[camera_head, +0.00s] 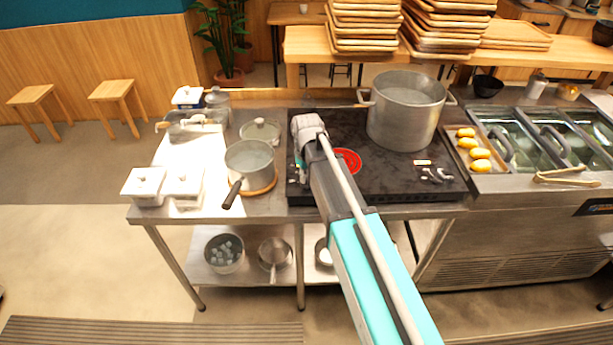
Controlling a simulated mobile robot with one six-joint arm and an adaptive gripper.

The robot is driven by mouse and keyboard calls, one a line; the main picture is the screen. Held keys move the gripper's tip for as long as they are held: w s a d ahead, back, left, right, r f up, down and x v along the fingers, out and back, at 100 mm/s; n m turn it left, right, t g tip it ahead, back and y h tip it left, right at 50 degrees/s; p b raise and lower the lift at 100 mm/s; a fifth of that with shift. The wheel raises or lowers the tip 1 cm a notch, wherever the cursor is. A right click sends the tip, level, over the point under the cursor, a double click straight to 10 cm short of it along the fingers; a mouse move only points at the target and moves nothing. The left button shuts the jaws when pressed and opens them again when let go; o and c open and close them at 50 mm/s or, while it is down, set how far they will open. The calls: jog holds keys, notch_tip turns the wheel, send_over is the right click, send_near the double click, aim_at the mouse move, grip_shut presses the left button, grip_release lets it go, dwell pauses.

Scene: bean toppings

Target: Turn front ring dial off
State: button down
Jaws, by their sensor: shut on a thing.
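The black cooktop (385,180) lies on the steel counter. A ring (347,161) on its left part glows red. My arm reaches across the cooktop from the lower right. Its wrist is over the cooktop's left side, and my gripper (299,166) shows only in part below it, by the cooktop's left front. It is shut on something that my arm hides. The front ring dial cannot be made out there. Small grey and white control parts (434,175) show at the cooktop's right front, apart from my gripper.
A large steel pot (407,110) stands at the cooktop's back right. A saucepan (249,160) with a dark handle stands on a wooden board left of my wrist. White lidded boxes (145,186) stand farther left. Tongs (566,175) and a topping tray (478,150) are at the right.

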jog(key=n, duration=0.6)
jog(key=shift+n, duration=0.3)
dwell(0.4)
jog(key=c, duration=0.6)
grip_release()
jog(key=shift+m, duration=0.4)
